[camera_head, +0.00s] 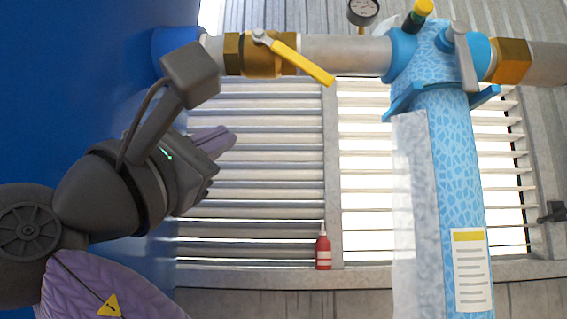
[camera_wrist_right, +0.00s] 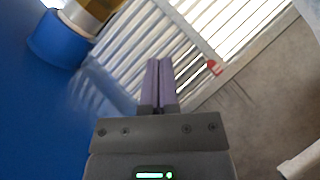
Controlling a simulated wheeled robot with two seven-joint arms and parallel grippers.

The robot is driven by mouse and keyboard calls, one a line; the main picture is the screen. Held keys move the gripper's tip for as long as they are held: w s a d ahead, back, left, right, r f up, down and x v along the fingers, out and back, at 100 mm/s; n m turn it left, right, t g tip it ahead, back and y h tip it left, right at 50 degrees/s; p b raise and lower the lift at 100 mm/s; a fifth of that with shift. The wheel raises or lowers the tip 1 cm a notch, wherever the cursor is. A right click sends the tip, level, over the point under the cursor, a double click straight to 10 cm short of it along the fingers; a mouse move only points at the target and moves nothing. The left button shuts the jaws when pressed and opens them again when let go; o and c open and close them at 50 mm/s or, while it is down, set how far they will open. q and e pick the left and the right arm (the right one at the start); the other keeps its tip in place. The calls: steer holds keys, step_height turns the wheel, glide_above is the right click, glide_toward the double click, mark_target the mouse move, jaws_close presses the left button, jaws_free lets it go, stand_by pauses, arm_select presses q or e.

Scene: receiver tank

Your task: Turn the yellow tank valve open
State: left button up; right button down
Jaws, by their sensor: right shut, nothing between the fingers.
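The yellow valve handle (camera_head: 305,60) is on a brass valve body (camera_head: 235,55) in the grey pipe beside the blue tank (camera_head: 90,70). The lever slants down to the right from its pivot, oblique to the pipe. My right gripper (camera_head: 215,141) is below and left of the valve, apart from it, with its purple fingers shut and empty. The fingers also show shut in the right wrist view (camera_wrist_right: 159,62). That view shows part of the brass fitting (camera_wrist_right: 100,8) at the upper left, but not the yellow handle. My left gripper is not in view.
A light-blue patterned column (camera_head: 458,180) with blue fittings stands at the right. A gauge (camera_head: 362,11) and a yellow-capped part (camera_head: 421,9) are above the pipe. A red bottle (camera_head: 323,250) stands on the ledge before the louvred window. Free space lies below the lever.

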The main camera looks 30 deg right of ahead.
mark_target(291, 56)
arm_select(q)
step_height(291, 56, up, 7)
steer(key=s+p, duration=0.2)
steer(key=p, duration=0.5)
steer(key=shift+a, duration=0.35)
arm_select(e)
steer(key=d+r, duration=0.9)
steer(key=shift+s+r+g, duration=0.15)
steer(key=shift+s+g, duration=0.05)
steer(key=shift+g, duration=0.2)
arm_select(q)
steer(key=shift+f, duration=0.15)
